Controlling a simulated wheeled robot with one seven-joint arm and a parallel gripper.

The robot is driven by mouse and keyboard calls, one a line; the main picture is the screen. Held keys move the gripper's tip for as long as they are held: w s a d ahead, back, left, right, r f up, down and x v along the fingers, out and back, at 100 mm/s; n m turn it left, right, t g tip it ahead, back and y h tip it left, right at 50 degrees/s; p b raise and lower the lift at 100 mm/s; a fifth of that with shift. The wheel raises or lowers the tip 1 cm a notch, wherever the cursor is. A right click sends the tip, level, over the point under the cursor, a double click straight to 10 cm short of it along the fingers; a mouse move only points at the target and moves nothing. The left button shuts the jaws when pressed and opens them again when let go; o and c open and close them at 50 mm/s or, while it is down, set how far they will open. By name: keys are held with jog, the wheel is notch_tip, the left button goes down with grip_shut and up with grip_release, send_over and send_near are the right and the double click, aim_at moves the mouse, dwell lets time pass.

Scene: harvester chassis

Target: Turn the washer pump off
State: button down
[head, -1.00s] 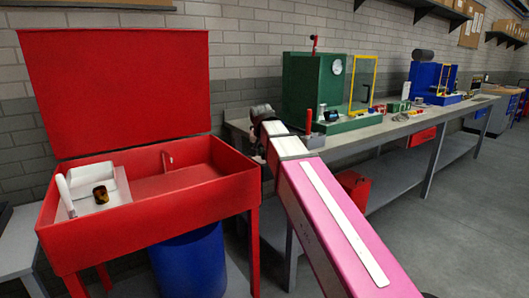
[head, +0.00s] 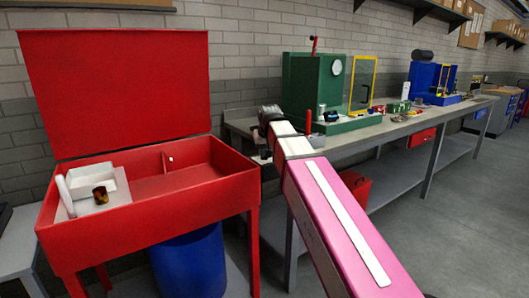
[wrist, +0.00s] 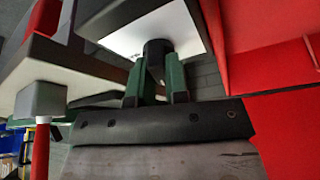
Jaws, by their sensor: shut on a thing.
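The red parts washer (head: 150,215) stands at the left in the head view with its lid (head: 115,90) raised. My gripper (wrist: 158,82) has two green fingers, closed on a short dark round knob (wrist: 157,50) in the wrist view. The knob sits against a pale panel (wrist: 120,38), and its front end and any markings cannot be read. Red washer-coloured sheet metal (wrist: 285,125) shows to the right of the fingers. In the head view, my arm hides the fingers and the knob beside the washer's right side.
A long grey bench (head: 400,130) runs right along the wall, with a green machine (head: 300,85) and a blue machine (head: 425,78) on it. A blue drum (head: 188,265) stands under the washer. A red container (head: 357,186) is under the bench. Open floor lies at the right.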

jog(key=shift+d+f+n+g+y, duration=0.1)
jog(key=shift+f+n+g+y, duration=0.15)
jog(key=shift+n, duration=0.65)
jog(key=shift+n+g+y, duration=0.15)
jog(key=shift+n+y, duration=0.2)
jog(key=shift+n, duration=0.55)
jog(key=shift+s, duration=0.1)
jog(key=c, duration=1.2)
grip_release()
jog(key=shift+c, duration=0.2)
jog(key=shift+o, duration=0.6)
jog(key=shift+r, duration=0.4)
jog(key=v, duration=1)
jog(key=shift+r, duration=0.15)
jog(key=shift+d, duration=0.15)
